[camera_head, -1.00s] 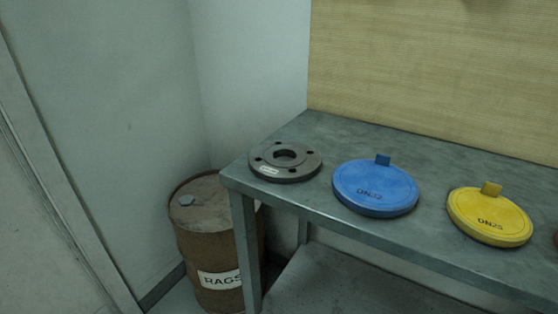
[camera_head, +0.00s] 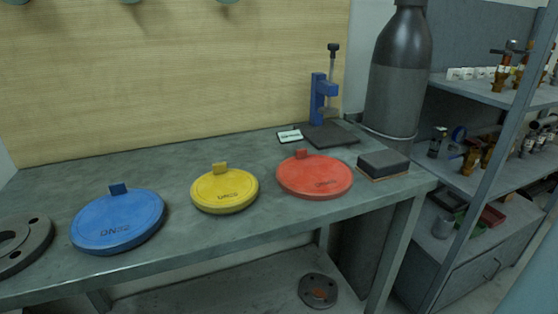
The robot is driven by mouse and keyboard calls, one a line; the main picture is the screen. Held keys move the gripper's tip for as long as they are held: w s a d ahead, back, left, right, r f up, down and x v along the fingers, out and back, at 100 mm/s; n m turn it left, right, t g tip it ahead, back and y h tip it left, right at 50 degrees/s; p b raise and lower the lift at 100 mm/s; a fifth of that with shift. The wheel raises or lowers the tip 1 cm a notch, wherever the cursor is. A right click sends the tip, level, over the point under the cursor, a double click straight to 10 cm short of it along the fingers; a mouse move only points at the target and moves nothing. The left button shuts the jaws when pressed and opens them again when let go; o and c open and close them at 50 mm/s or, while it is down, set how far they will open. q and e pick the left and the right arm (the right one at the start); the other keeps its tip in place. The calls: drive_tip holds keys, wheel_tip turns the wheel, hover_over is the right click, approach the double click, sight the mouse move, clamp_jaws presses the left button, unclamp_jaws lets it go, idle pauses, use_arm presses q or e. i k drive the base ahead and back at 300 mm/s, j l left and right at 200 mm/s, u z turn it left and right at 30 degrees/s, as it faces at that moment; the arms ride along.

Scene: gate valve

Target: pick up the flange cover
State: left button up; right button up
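Three round flange covers with small tabs lie in a row on the grey metal workbench (camera_head: 262,146). The blue cover (camera_head: 118,221), marked DN32, is on the left. The yellow cover (camera_head: 225,190), marked like DN25, is in the middle. The red cover (camera_head: 315,176) is on the right; its marking is too small to read. A dark grey steel flange (camera_head: 22,243) with bolt holes lies at the left, cut by the picture edge. Neither of my grippers is in view.
A blue press-like stand (camera_head: 321,97), a dark plate (camera_head: 330,135) and a dark block (camera_head: 383,163) occupy the bench's right end. A gas cylinder (camera_head: 397,75) stands behind it. Shelves (camera_head: 480,94) with valves are at right. Another flange (camera_head: 318,291) lies below.

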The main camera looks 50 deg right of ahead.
sight(305, 176)
drive_tip(key=z, duration=1.8)
